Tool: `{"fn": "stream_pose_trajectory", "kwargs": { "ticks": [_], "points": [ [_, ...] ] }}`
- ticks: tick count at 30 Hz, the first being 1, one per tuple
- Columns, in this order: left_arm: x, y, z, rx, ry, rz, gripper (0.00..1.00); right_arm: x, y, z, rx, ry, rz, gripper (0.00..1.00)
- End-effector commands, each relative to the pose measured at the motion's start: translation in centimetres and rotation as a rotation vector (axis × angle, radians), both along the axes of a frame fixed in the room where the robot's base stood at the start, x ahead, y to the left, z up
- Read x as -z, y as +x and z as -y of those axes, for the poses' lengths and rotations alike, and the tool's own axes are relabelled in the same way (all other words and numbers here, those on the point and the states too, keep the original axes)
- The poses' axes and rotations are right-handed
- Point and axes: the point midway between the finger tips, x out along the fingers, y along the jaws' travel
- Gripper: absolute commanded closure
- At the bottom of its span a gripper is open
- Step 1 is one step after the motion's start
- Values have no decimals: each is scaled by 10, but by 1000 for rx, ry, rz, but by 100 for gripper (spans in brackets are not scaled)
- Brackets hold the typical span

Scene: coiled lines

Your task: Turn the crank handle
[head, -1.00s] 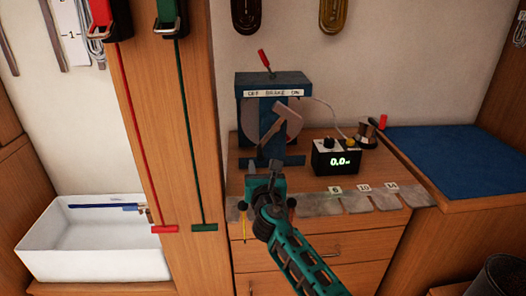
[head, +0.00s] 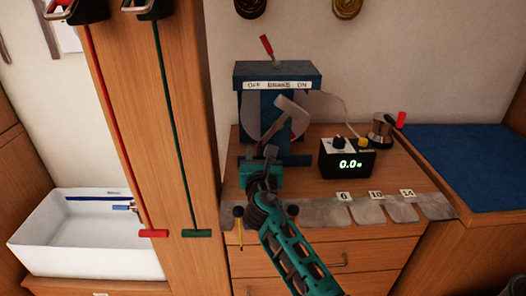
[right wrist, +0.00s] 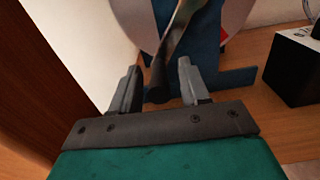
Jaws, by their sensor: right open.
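The winch with the crank stands on the wooden cabinet, with a blue frame (head: 277,75) and a label reading OFF BRAKE ON. Its grey crank arm (head: 292,112) crosses the front of a pale round drum, and a dark handle runs down-left from it. My right gripper (head: 264,152) is open just below and in front of the crank. In the right wrist view, the dark crank handle (right wrist: 157,82) shows between the two open fingers (right wrist: 158,70), apparently without contact; its exact depth is hard to tell. My left gripper is out of view.
A red lever (head: 267,45) tops the winch. A black meter box (head: 347,160) with a lit display and a metal spool (head: 381,130) stand to the right. Numbered tags line the front edge. A wooden post with a red and a green line (head: 176,130) rises left.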

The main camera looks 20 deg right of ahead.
Motion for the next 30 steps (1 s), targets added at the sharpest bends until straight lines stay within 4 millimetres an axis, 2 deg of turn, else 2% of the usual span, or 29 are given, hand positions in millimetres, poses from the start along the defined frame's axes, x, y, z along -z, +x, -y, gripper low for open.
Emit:
{"fn": "stream_pose_trajectory", "kwargs": {
  "ticks": [13, 27, 30],
  "points": [
    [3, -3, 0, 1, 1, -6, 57, 0, 0, -2, 0, 0, 0, 56],
    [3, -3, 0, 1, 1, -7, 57, 0, 0, -2, 0, 0, 0, 100],
    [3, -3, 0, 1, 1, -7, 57, 0, 0, -2, 0, 0, 0, 100]
  ]
}}
